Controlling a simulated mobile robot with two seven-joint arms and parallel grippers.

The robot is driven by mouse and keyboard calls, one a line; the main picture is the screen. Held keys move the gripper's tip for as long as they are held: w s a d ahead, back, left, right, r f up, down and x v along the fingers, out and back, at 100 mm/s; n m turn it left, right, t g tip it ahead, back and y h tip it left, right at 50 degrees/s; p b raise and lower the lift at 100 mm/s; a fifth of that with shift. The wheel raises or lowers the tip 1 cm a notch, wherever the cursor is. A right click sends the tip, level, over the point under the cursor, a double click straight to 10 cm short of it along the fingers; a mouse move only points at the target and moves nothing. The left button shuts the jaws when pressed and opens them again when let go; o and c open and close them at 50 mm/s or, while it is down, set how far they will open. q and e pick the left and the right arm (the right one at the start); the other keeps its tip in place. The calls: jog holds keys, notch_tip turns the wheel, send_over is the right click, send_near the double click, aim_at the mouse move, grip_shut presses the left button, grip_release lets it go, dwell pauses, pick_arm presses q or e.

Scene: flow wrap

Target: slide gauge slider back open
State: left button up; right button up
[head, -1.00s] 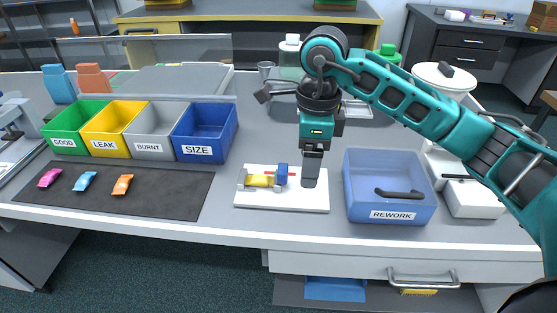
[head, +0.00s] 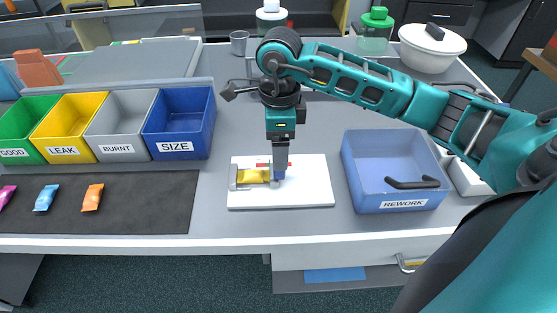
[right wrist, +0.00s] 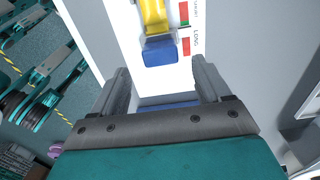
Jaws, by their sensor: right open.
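The gauge is a white board (head: 310,190) on the bench with a grey fixture (head: 233,176) holding a yellow packet (head: 254,175). Its blue slider is at the packet's right end, mostly hidden behind my right gripper (head: 278,170) in the head view. In the right wrist view the blue slider (right wrist: 160,52) lies just beyond my open fingertips, roughly centred between them, against the end of the yellow packet (right wrist: 154,15). Nothing is between the fingers that I can see as held. My left gripper is not in view.
The blue REWORK bin (head: 396,205), with a black handle-like bar in it, stands right of the board. The blue SIZE bin (head: 178,150) and other sorting bins stand left. A dark mat (head: 130,210) carries small packets. Bare bench lies behind the board.

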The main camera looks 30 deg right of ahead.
notch_tip(320, 180, down, 5)
jog(key=shift+r, duration=0.1)
jog(key=shift+f, duration=0.25)
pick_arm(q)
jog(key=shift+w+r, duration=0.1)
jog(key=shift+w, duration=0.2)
pick_arm(e)
jog(key=shift+c, duration=0.4)
